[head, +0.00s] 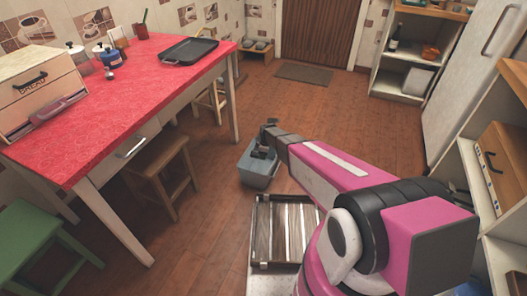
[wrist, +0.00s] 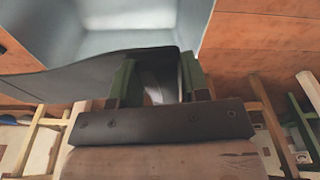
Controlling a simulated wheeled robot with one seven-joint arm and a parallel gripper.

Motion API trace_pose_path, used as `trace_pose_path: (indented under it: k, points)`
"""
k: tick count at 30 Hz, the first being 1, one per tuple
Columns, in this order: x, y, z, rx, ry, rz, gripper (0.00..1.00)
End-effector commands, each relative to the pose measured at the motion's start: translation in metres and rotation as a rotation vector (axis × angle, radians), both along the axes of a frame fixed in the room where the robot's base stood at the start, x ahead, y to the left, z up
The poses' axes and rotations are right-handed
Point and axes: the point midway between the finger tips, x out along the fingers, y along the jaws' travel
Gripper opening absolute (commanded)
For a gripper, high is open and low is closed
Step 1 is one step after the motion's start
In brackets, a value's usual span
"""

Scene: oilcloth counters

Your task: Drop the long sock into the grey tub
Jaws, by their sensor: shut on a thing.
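The grey tub (head: 258,176) stands on the floor beyond my arm in the head view. Its pale inside (wrist: 110,25) fills the upper part of the wrist view. The sock stretches to the left and crosses in front of the tub's rim. How much of it hangs inside the tub is hidden.
A slatted dark crate (head: 262,232) is nearer than the tub. A red-topped table (head: 150,75) and a wooden stool (head: 160,160) stand at left. Shelves (head: 405,75) line the right. Wooden floor (head: 330,110) is clear beyond the tub.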

Motion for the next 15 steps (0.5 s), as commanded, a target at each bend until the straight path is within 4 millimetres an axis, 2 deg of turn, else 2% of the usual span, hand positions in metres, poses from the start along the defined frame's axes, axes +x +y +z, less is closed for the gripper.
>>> trace_pose_path:
  k: [5, 13, 14, 15]
  points:
    - [0.0002, 0.0, -0.0136, 0.0, 0.001, 0.0, 0.19]
    - [-0.0003, -0.0002, -0.0149, 0.0, 0.0, 0.0, 0.19]
    - [-0.0003, -0.0002, -0.0149, 0.0, 0.0, 0.0, 0.48]
    - [-0.0003, -0.0002, -0.0148, 0.0, 0.0, 0.0, 0.61]
